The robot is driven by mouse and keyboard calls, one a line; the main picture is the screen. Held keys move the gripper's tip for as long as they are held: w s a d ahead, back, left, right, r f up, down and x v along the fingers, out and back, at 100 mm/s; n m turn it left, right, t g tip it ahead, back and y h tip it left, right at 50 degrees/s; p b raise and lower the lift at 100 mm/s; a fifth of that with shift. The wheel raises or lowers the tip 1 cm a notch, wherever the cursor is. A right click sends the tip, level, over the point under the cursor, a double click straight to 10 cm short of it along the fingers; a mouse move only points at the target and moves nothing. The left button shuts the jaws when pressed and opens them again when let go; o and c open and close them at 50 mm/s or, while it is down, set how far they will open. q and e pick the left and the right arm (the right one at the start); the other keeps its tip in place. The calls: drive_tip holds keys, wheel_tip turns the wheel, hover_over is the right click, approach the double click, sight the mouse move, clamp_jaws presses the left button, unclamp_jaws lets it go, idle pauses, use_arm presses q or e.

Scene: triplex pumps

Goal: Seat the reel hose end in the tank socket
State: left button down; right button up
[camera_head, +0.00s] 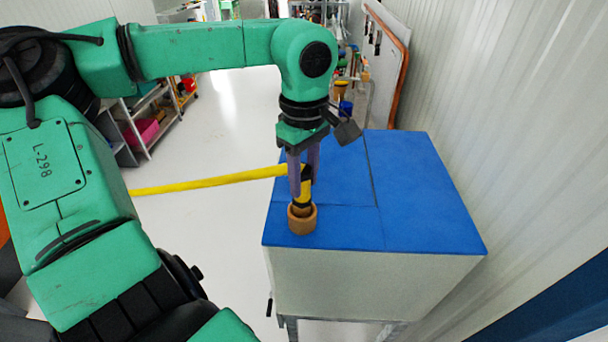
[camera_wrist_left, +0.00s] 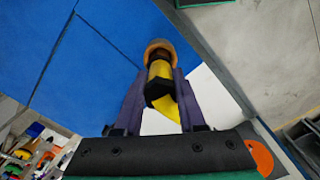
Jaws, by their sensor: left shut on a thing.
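The yellow reel hose (camera_head: 210,182) comes in from the left to my left gripper (camera_head: 301,190). The gripper points down, shut on the hose end (camera_head: 303,198), a yellow piece with dark parts. The orange-brown tank socket (camera_head: 302,222) stands on the blue top of the tank, near its front left corner. The lower tip of the hose end is at the socket's mouth; I cannot tell how deep it sits. In the left wrist view the hose end (camera_wrist_left: 160,85) lies between the purple fingers, with the socket rim (camera_wrist_left: 160,45) beyond it. My right gripper is not in view.
The white tank (camera_head: 370,285) with its blue top (camera_head: 425,205) has clear room right of the socket. A corrugated wall (camera_head: 500,90) runs along the right. Shelves (camera_head: 150,115) and open floor lie to the left.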

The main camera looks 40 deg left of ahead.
use_arm(q)
drive_tip(key=shift+f+b, duration=0.75)
drive_tip(key=shift+f, duration=0.25)
drive_tip(key=shift+c, duration=2.1)
unclamp_jaws()
wheel_tip(320, 180, up, 15)
drive_tip(key=b, duration=0.1)
drive_tip(key=shift+f, duration=0.15)
